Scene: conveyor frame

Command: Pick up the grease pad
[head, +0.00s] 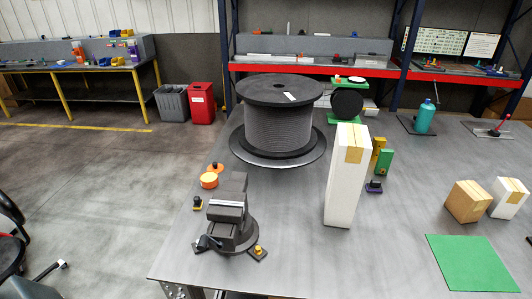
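I cannot tell for sure which thing is the grease pad. A flat green mat (470,262) lies at the front right of the grey table. A round orange disc-like thing (209,180) lies left of the cable spool, with a small orange-topped piece (217,167) just behind it. Neither of my grippers shows in the head view.
A dark vise (232,215) stands at the front left of the table (300,255). A large cable spool (279,125) stands behind it. A tall white box (346,180) stands upright near the middle. Two small boxes, brown (466,202) and white (508,198), stand at right.

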